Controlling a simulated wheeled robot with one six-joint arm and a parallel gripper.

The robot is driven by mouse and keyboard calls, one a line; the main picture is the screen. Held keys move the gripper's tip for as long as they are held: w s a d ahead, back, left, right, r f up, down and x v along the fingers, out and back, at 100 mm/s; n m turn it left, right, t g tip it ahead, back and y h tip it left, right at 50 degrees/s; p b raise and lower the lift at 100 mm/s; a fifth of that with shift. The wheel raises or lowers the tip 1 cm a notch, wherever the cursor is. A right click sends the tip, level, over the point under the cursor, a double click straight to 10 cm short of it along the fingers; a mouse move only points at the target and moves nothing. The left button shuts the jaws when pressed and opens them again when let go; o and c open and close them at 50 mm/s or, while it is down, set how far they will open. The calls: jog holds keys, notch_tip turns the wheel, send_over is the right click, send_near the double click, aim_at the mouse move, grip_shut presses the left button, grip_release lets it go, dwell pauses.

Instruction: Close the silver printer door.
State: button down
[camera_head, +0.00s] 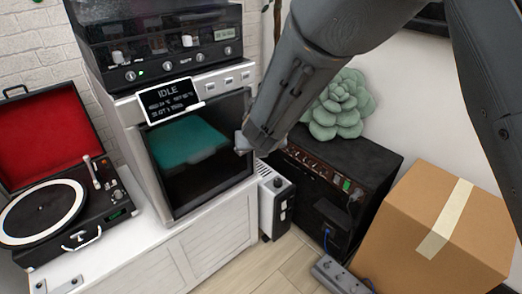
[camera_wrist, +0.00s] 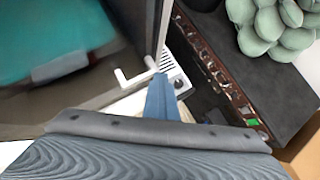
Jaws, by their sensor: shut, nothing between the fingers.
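The silver printer (camera_head: 120,105) stands on a white cabinet, with a small screen reading IDLE. Its dark-framed door (camera_head: 168,190) is at the front, and a teal bed (camera_head: 185,142) shows behind it. I cannot tell whether the door is fully flush or slightly ajar. In the wrist view, the door's pale handle (camera_wrist: 135,76) is at the door's right edge. My gripper (camera_head: 243,146) is at the door's right side. In the wrist view, my gripper (camera_wrist: 161,98) is shut and empty, its tip right beside the handle; I cannot tell whether they touch. My arm hides part of the right side.
A record player (camera_head: 75,215) with a red-lined lid stands left of the printer. Right are a small white unit (camera_head: 275,205), a black amplifier (camera_head: 345,165) with a succulent (camera_head: 338,105) on it, a power strip (camera_head: 335,275) and a cardboard box (camera_head: 405,225). Some floor shows in front.

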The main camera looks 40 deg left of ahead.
jog(key=shift+w+a+r, duration=0.15)
jog(key=shift+a+r, duration=0.1)
dwell(0.4)
jog(key=d+r+b, duration=0.2)
jog(key=d+r, duration=0.1)
jog(key=d, duration=0.2)
jog(key=s+d+r+b, duration=0.1)
jog(key=d+r, duration=0.2)
jog(key=d, duration=0.3)
jog(key=shift+d+r+b, duration=0.3)
jog(key=shift+b, duration=0.05)
